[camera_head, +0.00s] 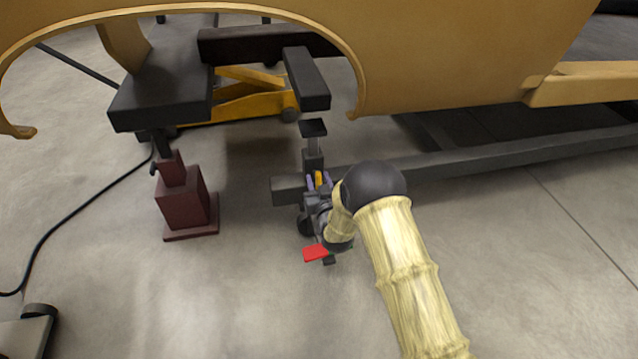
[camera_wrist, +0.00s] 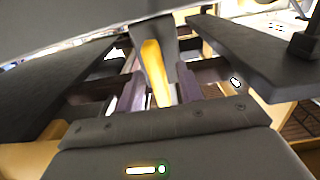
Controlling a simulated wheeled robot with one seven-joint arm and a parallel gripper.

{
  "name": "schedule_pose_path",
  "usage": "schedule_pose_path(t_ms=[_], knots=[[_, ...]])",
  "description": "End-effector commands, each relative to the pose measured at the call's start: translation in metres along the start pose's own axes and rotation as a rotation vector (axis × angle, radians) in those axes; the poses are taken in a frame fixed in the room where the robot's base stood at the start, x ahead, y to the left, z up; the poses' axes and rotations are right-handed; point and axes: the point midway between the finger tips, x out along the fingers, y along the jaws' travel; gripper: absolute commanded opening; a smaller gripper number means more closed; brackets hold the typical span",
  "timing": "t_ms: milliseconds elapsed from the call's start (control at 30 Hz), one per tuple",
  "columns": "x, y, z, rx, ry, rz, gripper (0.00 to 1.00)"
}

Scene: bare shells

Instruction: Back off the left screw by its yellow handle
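The left screw (camera_head: 314,146) is a short metal post under a dark pad, on a dark stand below the tan body shell. Its yellow handle (camera_head: 319,179) shows just below, partly hidden by my gripper. In the wrist view the yellow handle (camera_wrist: 155,72) is a slim upright bar in the middle. My gripper (camera_head: 319,184) is at the handle, and its purple-grey fingers (camera_wrist: 160,92) stand apart on either side of the bar. Gaps show between the bar and both fingers. I cannot tell how deep the handle sits between them.
The tan shell (camera_head: 440,60) overhangs close above. A dark red jack stand (camera_head: 187,205) is at left, with a yellow floor jack (camera_head: 250,105) behind. A dark beam (camera_head: 500,152) runs right. A red flat piece (camera_head: 315,253) shows below my gripper. The front floor is mostly clear.

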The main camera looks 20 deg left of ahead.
Motion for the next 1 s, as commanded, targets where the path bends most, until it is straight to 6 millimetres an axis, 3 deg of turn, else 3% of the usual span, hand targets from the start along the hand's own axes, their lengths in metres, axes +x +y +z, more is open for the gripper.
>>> schedule_pose_path(t_ms=[100,267,667,1000], knots=[[-0.0002,0.0000,-0.0002,0.000,0.000,0.000,0.32],[-0.0003,0.0001,-0.0001,0.000,0.000,0.000,0.01],[-0.0006,-0.0004,-0.0006,-0.029,0.000,0.000,0.00],[-0.0007,-0.0022,-0.0015,-0.198,-0.001,-0.001,0.00]])
